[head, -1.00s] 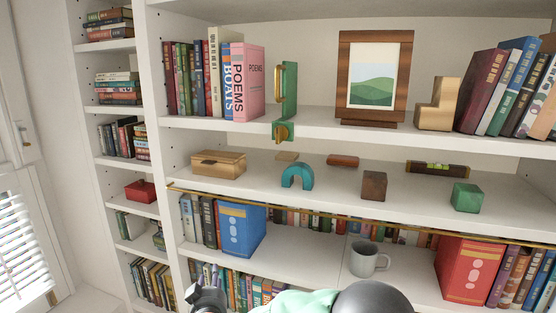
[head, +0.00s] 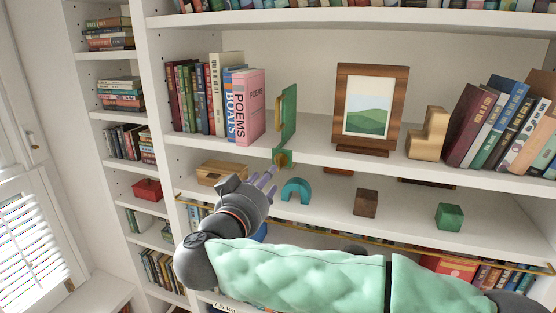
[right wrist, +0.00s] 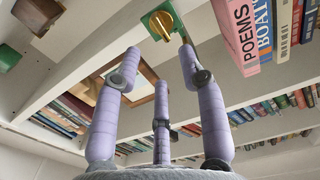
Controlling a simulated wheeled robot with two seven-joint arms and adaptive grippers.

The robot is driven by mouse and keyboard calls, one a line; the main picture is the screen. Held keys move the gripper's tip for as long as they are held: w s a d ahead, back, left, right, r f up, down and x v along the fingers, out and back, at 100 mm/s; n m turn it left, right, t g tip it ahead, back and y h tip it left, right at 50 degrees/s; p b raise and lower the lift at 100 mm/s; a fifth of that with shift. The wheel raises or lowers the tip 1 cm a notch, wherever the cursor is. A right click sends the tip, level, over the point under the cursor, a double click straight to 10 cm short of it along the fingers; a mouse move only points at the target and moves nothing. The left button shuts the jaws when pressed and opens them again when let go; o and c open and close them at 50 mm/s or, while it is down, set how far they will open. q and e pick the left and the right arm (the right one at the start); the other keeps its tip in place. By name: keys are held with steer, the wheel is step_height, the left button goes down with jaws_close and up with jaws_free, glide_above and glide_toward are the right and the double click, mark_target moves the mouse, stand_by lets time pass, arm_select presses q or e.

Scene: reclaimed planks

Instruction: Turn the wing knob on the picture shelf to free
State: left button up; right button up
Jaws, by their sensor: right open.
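The wing knob (head: 282,158) is a small brass knob on a green plate at the front edge of the picture shelf (head: 330,143). A green upright piece with a brass handle (head: 288,112) stands above it. In the right wrist view the knob (right wrist: 162,24) shows as a round brass face with a raised wing, just beyond my fingertips. My right gripper (head: 265,182) is just below and left of the knob in the head view. Its lavender fingers (right wrist: 159,62) are spread open and empty, apart from the knob. My left gripper is not in view.
A pink POEMS book (head: 250,108) and other books stand left of the green piece, and a framed picture (head: 369,105) stands right. On the shelf below are a wooden box (head: 221,172), a teal arch (head: 296,190), a brown block (head: 366,203) and a green block (head: 449,216).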

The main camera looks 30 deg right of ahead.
mark_target(278, 163)
steer(key=p+x, duration=0.1)
steer(key=x, duration=0.8)
steer(key=shift+p, duration=0.3)
jaws_close()
